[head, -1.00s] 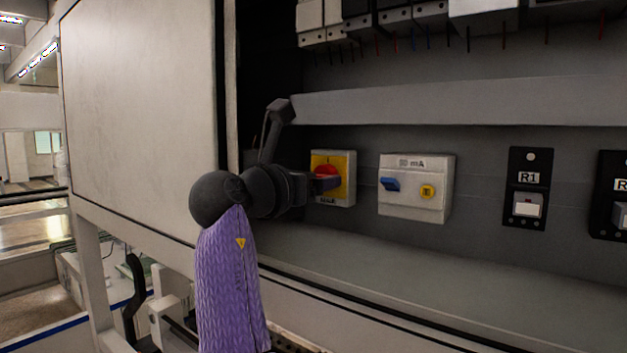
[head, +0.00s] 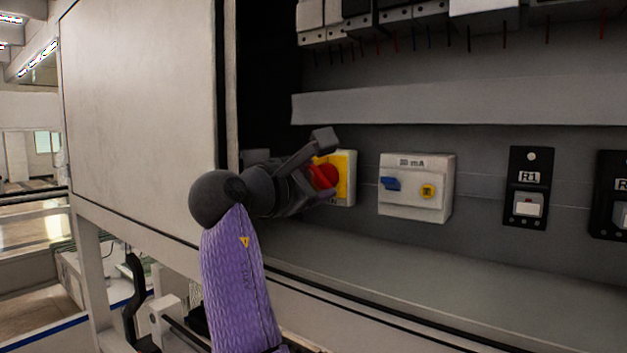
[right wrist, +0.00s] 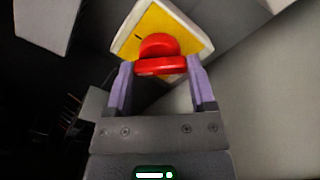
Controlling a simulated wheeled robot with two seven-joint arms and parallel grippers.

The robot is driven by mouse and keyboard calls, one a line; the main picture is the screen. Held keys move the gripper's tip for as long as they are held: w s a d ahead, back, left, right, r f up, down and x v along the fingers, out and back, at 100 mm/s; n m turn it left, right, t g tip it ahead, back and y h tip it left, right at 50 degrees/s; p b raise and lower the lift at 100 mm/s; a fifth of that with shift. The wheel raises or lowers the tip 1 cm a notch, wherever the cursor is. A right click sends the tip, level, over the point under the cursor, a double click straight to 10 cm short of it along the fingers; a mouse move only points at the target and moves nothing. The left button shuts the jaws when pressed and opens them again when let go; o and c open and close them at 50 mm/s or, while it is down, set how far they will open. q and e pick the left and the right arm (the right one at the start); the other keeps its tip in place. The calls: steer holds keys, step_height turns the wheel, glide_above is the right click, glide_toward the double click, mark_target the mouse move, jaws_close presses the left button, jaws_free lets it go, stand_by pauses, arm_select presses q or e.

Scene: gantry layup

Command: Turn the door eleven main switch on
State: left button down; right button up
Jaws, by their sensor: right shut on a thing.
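The main switch is a red rotary knob (head: 325,176) on a yellow plate with a pale housing (head: 346,178), fixed to the cabinet's grey back panel. In the right wrist view the red knob (right wrist: 160,58) sits between the two purple fingers, and the yellow plate (right wrist: 181,32) appears tilted behind it. My right gripper (head: 322,182) is at the switch, shut on the red knob, and its wrist is rolled. The gripper covers the left part of the plate in the head view. My left gripper is not in view.
A white breaker (head: 416,188) with a blue lever is just right of the switch. Black R1 (head: 529,188) and another black unit are further right. A grey duct (head: 460,102) runs above, and the open door panel (head: 140,95) stands left.

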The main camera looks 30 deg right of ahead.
steer(key=m, duration=0.5)
steer(key=shift+m, duration=2)
steer(key=shift+f, duration=0.1)
steer(key=o, duration=1.2)
steer(key=b+v, duration=0.4)
steer(key=v, duration=0.6)
steer(key=shift+b, duration=0.4)
